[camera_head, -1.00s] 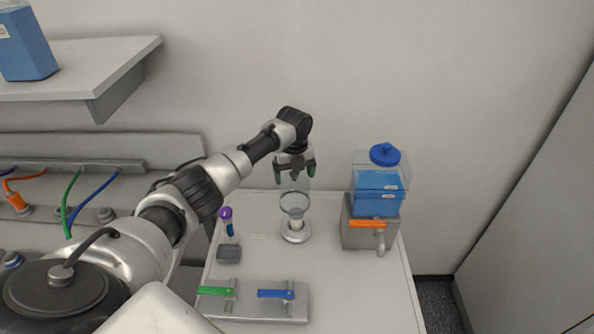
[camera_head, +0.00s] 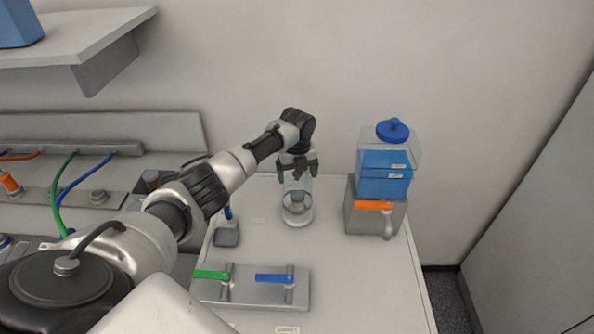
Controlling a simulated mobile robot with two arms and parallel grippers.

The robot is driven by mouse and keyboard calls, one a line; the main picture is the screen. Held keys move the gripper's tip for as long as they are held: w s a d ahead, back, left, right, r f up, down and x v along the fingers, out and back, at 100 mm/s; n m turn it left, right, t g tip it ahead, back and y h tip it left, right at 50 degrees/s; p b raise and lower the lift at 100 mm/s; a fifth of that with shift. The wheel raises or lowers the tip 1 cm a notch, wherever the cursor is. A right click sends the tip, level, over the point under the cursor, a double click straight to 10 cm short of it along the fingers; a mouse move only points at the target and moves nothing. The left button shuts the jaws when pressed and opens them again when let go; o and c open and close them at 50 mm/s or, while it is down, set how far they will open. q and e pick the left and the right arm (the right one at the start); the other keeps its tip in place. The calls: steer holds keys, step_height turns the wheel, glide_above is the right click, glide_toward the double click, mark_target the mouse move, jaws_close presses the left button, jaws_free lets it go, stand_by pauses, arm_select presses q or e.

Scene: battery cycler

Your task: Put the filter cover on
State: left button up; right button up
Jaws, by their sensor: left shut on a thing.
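The filter cover (camera_head: 298,186) is a clear, glass-like cylinder below my left gripper (camera_head: 298,166), whose dark fingers with green marks are shut on its top. The cover is upright, and its lower part surrounds the pale filter piece (camera_head: 297,197) on the round base (camera_head: 297,219). Through the clear wall I cannot tell whether the lower rim rests fully on the base. The cover's top edge is faint between the fingers. My right gripper is out of view.
Right of the cover stands a grey block (camera_head: 359,218) with an orange-handled valve (camera_head: 373,206) and a blue-filled clear tank (camera_head: 384,177). In front is a plate (camera_head: 240,295) with green and blue levers. A small grey holder (camera_head: 227,237) stands left, its tube partly behind my arm.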

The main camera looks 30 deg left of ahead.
mark_target(297, 181)
arm_select(q)
steer(key=shift+f+b, duration=0.95)
steer(key=shift+f, duration=0.65)
steer(key=shift+f+b, duration=0.55)
steer(key=shift+f, duration=0.4)
steer(key=o, duration=0.9)
steer(key=shift+r+p, duration=3.15)
steer(key=shift+r, duration=0.4)
